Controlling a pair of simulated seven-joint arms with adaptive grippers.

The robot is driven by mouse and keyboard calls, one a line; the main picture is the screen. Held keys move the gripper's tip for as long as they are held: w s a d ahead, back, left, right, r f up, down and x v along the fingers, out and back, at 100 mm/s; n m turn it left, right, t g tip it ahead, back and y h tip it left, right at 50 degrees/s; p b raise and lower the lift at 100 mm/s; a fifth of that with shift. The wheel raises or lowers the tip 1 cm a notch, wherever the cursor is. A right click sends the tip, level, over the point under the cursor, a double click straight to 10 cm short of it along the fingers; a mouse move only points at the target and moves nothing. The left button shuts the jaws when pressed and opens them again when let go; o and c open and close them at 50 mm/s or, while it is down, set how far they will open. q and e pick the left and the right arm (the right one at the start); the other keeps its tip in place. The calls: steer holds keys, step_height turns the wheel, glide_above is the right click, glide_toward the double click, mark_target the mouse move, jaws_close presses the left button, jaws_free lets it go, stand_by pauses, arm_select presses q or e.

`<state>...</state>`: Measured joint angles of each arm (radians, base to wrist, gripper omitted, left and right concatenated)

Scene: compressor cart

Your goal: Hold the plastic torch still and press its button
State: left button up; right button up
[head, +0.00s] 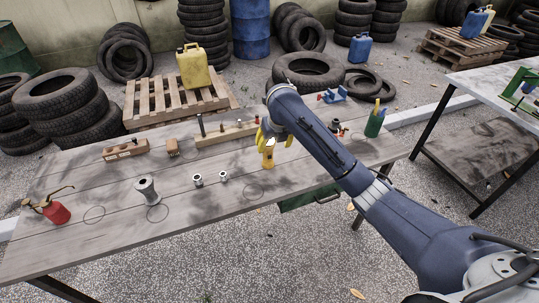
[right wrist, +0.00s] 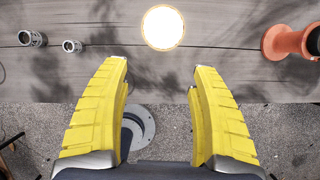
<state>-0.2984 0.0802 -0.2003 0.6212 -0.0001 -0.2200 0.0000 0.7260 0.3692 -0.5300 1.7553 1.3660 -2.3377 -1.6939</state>
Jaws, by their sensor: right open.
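The plastic torch (head: 267,158) appears as a small yellow object on the wooden bench in the head view, partly hidden by my right gripper. In the right wrist view a bright cream disc, which looks like the torch's lens (right wrist: 163,27), faces the camera. My right gripper (head: 275,140) is open at the torch. In the right wrist view its yellow fingers (right wrist: 158,75) are wide apart with nothing between them. The disc lies just beyond the fingertips, roughly centred between them. I cannot make out the button. My left gripper is not in view.
An orange flared object (right wrist: 288,42) stands right of the torch. The front middle is mostly bare.

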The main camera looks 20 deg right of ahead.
mark_target(270, 156)
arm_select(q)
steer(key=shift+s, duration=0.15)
arm_select(e)
steer(key=x, duration=1.1)
jaws_close()
stand_by(0.4)
stand_by(0.8)
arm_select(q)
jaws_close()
arm_select(e)
steer(key=shift+f, duration=0.1)
stand_by(0.6)
stand_by(1.1)
